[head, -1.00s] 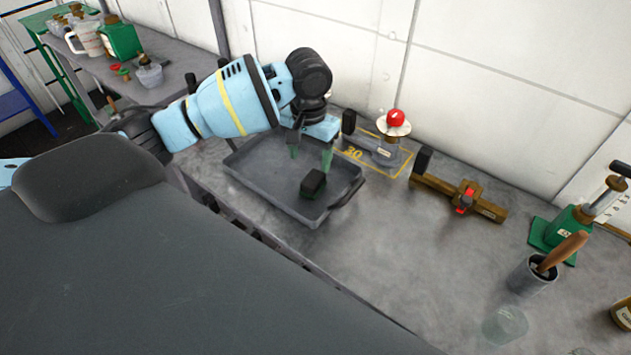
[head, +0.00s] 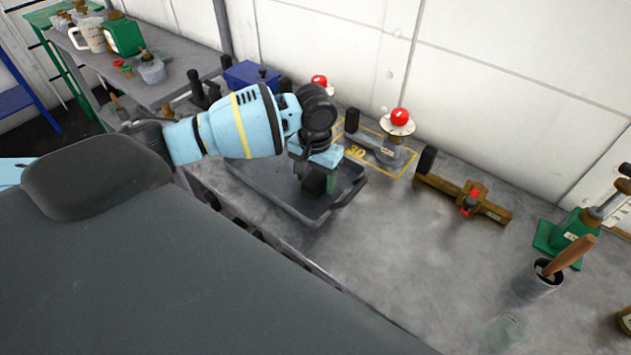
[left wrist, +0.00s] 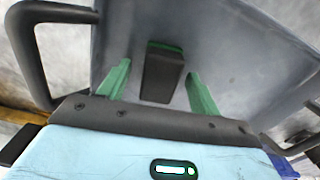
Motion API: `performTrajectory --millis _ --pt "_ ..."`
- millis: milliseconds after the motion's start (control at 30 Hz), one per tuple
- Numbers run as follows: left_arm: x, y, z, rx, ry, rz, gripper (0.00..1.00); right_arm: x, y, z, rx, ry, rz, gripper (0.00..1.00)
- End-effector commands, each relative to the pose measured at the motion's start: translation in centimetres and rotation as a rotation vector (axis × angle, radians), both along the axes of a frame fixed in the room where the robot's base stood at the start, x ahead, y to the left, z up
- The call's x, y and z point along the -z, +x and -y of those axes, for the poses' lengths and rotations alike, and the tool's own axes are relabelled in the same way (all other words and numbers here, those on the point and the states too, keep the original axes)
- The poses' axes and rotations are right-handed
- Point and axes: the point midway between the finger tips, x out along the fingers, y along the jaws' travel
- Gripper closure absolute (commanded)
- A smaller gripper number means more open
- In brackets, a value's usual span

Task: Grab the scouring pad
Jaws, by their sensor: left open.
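The scouring pad (left wrist: 161,75) is a dark block with a green strip along one end. It lies in the grey tray (left wrist: 230,45), between the two green fingers of my left gripper (left wrist: 158,82) in the left wrist view, with a gap on each side. In the head view my left gripper (head: 318,184) reaches down over the right part of the tray (head: 268,197). It is open and largely covers the pad (head: 314,182) there. My right gripper is not in view.
Red-knobbed devices (head: 400,118) stand behind the tray by the wall. A brown bar tool (head: 462,200) lies to the right. A green jack (head: 567,232) and a cup with a wooden handle (head: 540,280) stand farther right. The bench between is mostly clear.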

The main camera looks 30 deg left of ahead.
Motion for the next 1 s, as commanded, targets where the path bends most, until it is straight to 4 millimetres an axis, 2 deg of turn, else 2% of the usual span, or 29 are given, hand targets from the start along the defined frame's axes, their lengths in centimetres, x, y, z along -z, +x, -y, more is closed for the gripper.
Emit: performTrajectory --millis 67,400,733,867,1000 --pt "0.0 0.0 0.0 0.0 0.0 0.0 0.39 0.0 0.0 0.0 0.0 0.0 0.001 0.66" --pt "0.0 0.0 0.0 0.0 0.0 -0.001 0.83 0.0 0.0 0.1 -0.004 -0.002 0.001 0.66" --pt "-0.7 0.0 0.0 0.0 0.0 0.001 0.85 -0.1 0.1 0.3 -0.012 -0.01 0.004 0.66" --pt "-2.6 0.1 0.0 0.001 -0.001 0.004 0.85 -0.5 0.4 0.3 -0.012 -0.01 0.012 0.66" --pt "-5.5 0.1 0.0 0.0 -0.002 0.007 0.85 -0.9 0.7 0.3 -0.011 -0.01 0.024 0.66"
